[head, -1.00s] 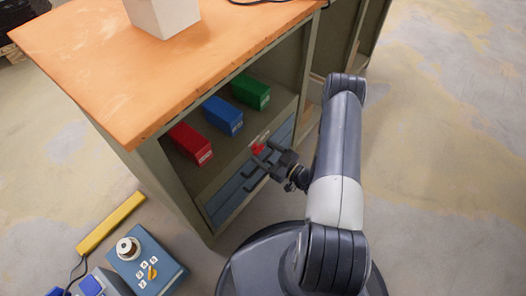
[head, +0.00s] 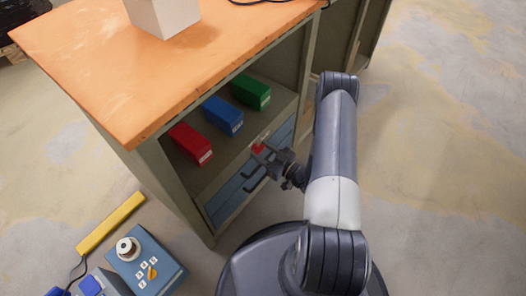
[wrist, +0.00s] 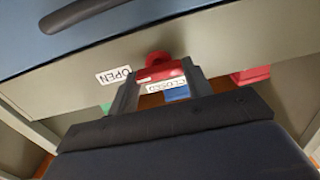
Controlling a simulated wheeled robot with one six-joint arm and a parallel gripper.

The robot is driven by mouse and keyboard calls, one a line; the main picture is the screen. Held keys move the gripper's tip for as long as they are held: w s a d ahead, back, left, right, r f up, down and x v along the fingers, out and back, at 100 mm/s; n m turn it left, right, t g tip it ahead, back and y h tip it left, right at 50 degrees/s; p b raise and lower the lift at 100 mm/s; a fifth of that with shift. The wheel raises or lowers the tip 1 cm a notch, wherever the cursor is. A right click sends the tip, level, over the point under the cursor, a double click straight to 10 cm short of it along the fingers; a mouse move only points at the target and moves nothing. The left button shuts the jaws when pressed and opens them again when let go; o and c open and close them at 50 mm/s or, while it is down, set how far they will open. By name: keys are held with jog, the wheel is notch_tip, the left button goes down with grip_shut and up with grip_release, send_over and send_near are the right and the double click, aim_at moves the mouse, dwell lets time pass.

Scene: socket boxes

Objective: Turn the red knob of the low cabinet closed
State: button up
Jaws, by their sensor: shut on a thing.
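The red knob (wrist: 160,71) is on the pale front rail of the low cabinet (head: 176,192), above its blue drawers. My gripper (wrist: 161,88) is shut on the knob, with one dark finger on each side of its red bar. In the wrist view, the white CLOSED label (wrist: 166,86) shows between the fingers, close to the bar. The OPEN label (wrist: 114,75) is just left of the knob. In the head view, the knob (head: 258,148) is small and partly hidden by my gripper (head: 262,156).
Red (head: 191,143), blue (head: 222,116) and green (head: 251,92) boxes stand on the shelf above the rail. Blue drawers (head: 238,187) with dark handles are below. A blue control box (head: 145,268) and a yellow bar (head: 110,222) lie on the floor at left. Floor at right is clear.

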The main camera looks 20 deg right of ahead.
jog(key=shift+c, duration=0.6)
jog(key=shift+f+n+b, duration=0.1)
jog(key=shift+n+b, duration=0.2)
jog(key=shift+b, duration=0.05)
jog(key=n+b, duration=0.3)
jog(key=shift+f+n, duration=0.15)
jog(key=shift+n, duration=0.25)
jog(key=n+b, duration=0.2)
jog(key=b, duration=0.1)
jog(key=n+b, duration=0.2)
jog(key=n, duration=0.1)
jog(key=shift+s+a+f+b, duration=0.15)
jog(key=shift+b, duration=0.25)
jog(key=n+b, duration=0.5)
jog(key=shift+n+b, duration=1)
jog(key=shift+n, duration=0.7)
jog(key=o, duration=1)
jog(key=shift+r, duration=0.2)
